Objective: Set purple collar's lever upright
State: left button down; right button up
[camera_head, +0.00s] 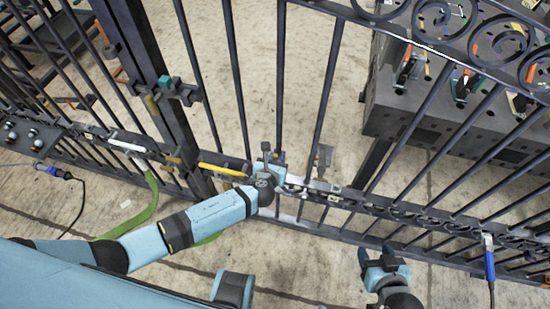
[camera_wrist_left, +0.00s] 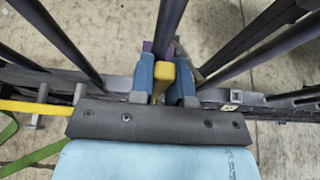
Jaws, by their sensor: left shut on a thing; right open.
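My left gripper (camera_head: 272,162) is at the gate's middle rail, its arm reaching in from the left. In the left wrist view its two blue fingers (camera_wrist_left: 166,82) are shut on a yellow lever (camera_wrist_left: 160,78) that stands between them. A small patch of the purple collar (camera_wrist_left: 147,46) shows just beyond the fingers, beside a dark gate bar. The fingers hide most of the collar, and I cannot tell the lever's exact tilt. My right gripper (camera_head: 382,264) is open and empty at the lower right, apart from the gate.
The dark gate (camera_head: 330,80) has upright bars and a scrolled rail. A yellow handle (camera_head: 222,170) lies along the rail left of my left gripper. A green strap (camera_head: 150,205) hangs at left. A blue-handled tool (camera_head: 489,262) hangs at right. A grey bench (camera_head: 420,120) stands behind.

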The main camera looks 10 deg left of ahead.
pick_arm(q)
jog(key=c, duration=1.1)
grip_release()
jog(key=shift+p+v, duration=0.7)
jog(key=shift+v, duration=6.2)
